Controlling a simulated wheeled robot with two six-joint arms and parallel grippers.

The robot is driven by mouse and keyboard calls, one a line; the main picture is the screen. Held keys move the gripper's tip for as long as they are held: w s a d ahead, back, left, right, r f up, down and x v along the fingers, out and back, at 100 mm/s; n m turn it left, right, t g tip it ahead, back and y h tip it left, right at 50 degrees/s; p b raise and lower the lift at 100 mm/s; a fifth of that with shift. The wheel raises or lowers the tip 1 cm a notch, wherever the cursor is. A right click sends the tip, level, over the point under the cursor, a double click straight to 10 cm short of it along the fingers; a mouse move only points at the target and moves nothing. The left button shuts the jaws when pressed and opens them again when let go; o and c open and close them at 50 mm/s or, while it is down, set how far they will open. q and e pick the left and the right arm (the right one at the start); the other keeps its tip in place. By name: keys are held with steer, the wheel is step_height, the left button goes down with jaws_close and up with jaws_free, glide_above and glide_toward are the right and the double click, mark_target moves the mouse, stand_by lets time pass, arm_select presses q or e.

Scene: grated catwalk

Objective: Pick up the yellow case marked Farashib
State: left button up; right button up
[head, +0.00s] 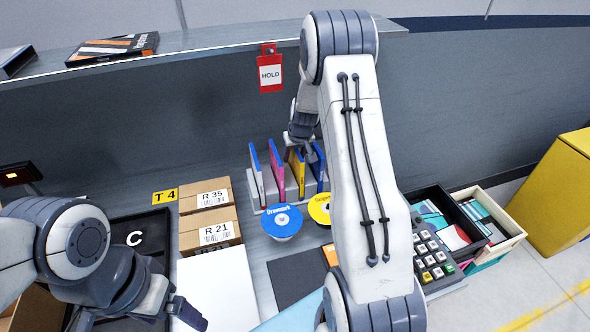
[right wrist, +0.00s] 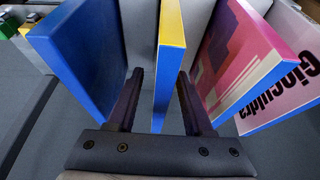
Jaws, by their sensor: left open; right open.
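The yellow case (head: 295,172) stands upright in a rack between a pink case (head: 276,168) and a blue case (head: 318,166). In the right wrist view the yellow case (right wrist: 171,25) shows a yellow top edge and a blue narrow side. My right gripper (right wrist: 160,75) is open, with one finger on each side of this case; I cannot tell whether they touch it. In the head view the right gripper (head: 301,141) is over the rack, partly hidden by its arm. The name Farashib is not readable. My left gripper (head: 188,314) is open and empty at the lower left.
Boxes R 35 (head: 205,196) and R 21 (head: 209,231) are left. A keypad (head: 432,262) and media crates (head: 490,222) are right.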

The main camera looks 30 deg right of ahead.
jaws_close()
stand_by(1.4)
